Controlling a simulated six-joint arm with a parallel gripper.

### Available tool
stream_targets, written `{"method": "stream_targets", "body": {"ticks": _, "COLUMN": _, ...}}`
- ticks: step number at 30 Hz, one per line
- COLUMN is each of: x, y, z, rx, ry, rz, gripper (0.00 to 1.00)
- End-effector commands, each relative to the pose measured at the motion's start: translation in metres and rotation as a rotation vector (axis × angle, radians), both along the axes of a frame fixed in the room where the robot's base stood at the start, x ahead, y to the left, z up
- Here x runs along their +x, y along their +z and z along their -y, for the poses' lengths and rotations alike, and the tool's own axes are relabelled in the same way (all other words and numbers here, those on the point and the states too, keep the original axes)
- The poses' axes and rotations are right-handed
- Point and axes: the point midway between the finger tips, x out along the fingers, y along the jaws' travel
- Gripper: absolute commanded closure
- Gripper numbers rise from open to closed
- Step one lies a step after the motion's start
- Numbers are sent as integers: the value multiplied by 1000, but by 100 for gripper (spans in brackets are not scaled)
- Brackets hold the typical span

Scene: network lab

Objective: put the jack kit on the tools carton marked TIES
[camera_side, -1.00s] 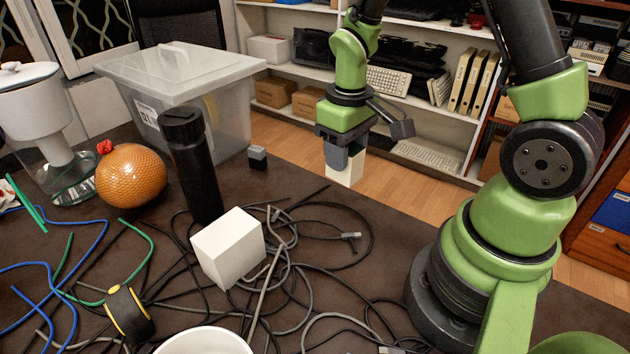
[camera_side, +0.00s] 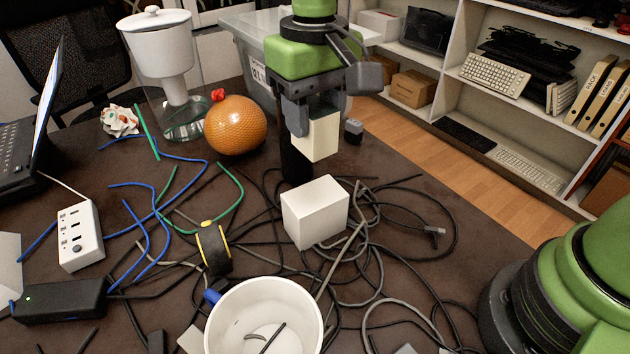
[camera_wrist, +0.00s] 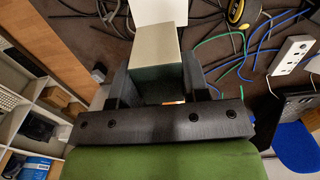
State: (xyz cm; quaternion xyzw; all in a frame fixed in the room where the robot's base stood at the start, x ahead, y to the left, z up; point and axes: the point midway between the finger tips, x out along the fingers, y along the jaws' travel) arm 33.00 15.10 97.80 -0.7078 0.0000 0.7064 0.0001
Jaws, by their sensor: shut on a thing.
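My gripper (camera_side: 303,122) is shut on a small cream box, which I take as the jack kit (camera_side: 323,138). It hangs upright in the air, behind and above a plain white box (camera_side: 315,213) on the dark table. I take the white box as the tools carton, but no TIES lettering shows on the faces I see. In the wrist view the cream box (camera_wrist: 150,50) sits between the two dark fingers, and part of the white box (camera_wrist: 158,11) shows beyond it. The two look apart in the side view.
Tangled cables (camera_side: 390,225) surround the white box.

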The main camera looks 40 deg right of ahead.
Motion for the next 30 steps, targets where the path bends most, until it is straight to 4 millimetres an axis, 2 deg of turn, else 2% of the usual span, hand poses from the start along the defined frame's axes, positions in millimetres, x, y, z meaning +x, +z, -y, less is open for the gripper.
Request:
{"method": "stream_targets", "body": {"ticks": 4, "x": -1, "y": -31, "z": 0, "rx": -2, "ry": 1, "rz": -6, "gripper": 84}}
{"method": "stream_targets", "body": {"ticks": 16, "x": -1, "y": -81, "z": 0, "rx": 1, "ry": 0, "rz": -4, "gripper": 84}}
{"method": "stream_targets", "body": {"ticks": 29, "x": 0, "y": -89, "z": 0, "rx": 2, "ry": 0, "rz": -2, "gripper": 84}}
{"method": "stream_targets", "body": {"ticks": 30, "x": 0, "y": -89, "z": 0, "rx": 2, "ry": 0, "rz": -1, "gripper": 51}}
